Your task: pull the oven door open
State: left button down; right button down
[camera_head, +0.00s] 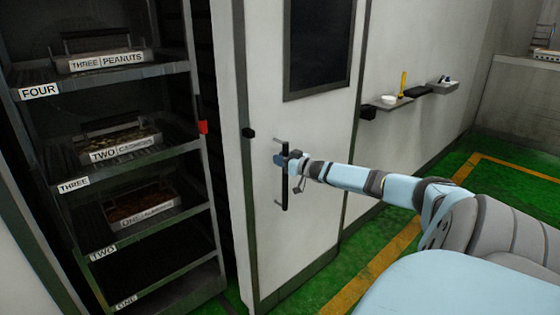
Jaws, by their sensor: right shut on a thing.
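The oven door (305,130) is a tall pale panel with a dark window (320,45) in its upper part. Its black upright handle (285,193) is a bar near the middle of the panel. My right gripper (282,160) comes in from the right and is shut on the handle's upper part, hiding a little of it. The door's left side edge shows, with a dark gap between it and the shelf rack. My left gripper is not in view.
A dark shelf rack (131,161) with labelled trays stands at the left, close to the door's edge. Small wall shelves (388,103) hold small items on the right. Green floor (521,212) with yellow lines lies open at the right.

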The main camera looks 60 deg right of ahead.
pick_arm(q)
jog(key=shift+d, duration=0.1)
pick_arm(e)
jog(key=c, duration=0.9)
grip_release()
jog(key=shift+s, duration=0.1)
pick_arm(q)
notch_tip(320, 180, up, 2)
jog(key=p, duration=0.4)
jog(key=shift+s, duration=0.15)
pick_arm(e)
jog(key=s, duration=1.3)
jog(key=shift+s+a, duration=0.25)
jog(key=shift+a+f, duration=0.1)
